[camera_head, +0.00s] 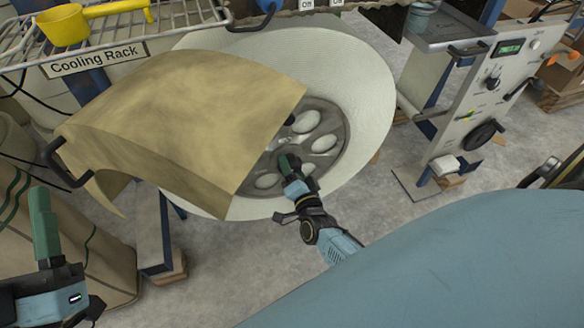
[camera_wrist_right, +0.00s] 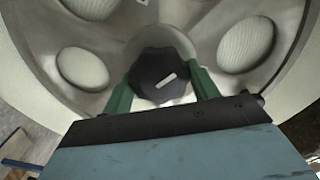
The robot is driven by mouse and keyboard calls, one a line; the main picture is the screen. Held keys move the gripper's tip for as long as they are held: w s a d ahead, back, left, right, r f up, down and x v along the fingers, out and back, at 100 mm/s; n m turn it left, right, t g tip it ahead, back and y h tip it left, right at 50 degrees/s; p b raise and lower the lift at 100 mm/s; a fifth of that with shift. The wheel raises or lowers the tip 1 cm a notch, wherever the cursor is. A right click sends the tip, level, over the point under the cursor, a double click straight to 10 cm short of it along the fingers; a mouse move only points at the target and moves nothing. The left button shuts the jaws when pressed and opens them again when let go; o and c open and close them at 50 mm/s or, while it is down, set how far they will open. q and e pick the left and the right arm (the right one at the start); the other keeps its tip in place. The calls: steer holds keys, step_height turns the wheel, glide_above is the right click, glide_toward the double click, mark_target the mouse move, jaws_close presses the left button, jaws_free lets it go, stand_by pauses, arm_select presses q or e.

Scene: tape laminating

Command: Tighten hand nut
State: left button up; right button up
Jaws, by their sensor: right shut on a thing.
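The hand nut (camera_wrist_right: 163,76) is a dark lobed knob with a white mark, at the centre of the grey reel hub (camera_wrist_right: 122,35) in the right wrist view. The hub, with several oval holes, also shows in the head view (camera_head: 338,130). My right gripper (camera_head: 287,163) reaches the hub there; in the wrist view its green fingers (camera_wrist_right: 162,88) stand on both sides of the nut, shut on it. In the head view the gripper mostly hides the nut. My left gripper (camera_head: 44,225) is at the lower left, away from the reel; its finger opening cannot be made out.
A large white roll (camera_head: 372,85) surrounds the hub, with a tan sheet (camera_head: 185,110) draped over its left part. A cooling rack (camera_head: 110,30) holds a yellow scoop (camera_head: 65,25) at top left. A control panel (camera_head: 490,95) stands at right. Grey floor is open below the roll.

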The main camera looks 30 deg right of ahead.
steer(key=m, duration=0.3)
steer(key=m+b, duration=0.1)
steer(key=m, duration=0.1)
steer(key=shift+f+m, duration=0.1)
steer(key=shift+m, duration=1.1)
arm_select(q)
steer(key=s+r+t+b, duration=0.1)
steer(key=t, duration=0.1)
steer(key=s+r+t+h, duration=0.1)
steer(key=t, duration=0.1)
steer(key=shift+s+a+r+b, duration=0.1)
steer(key=shift+s+a+b, duration=0.25)
steer(key=shift+s+a, duration=0.05)
arm_select(e)
steer(key=m, duration=0.4)
steer(key=shift+m, duration=0.4)
steer(key=o, duration=1)
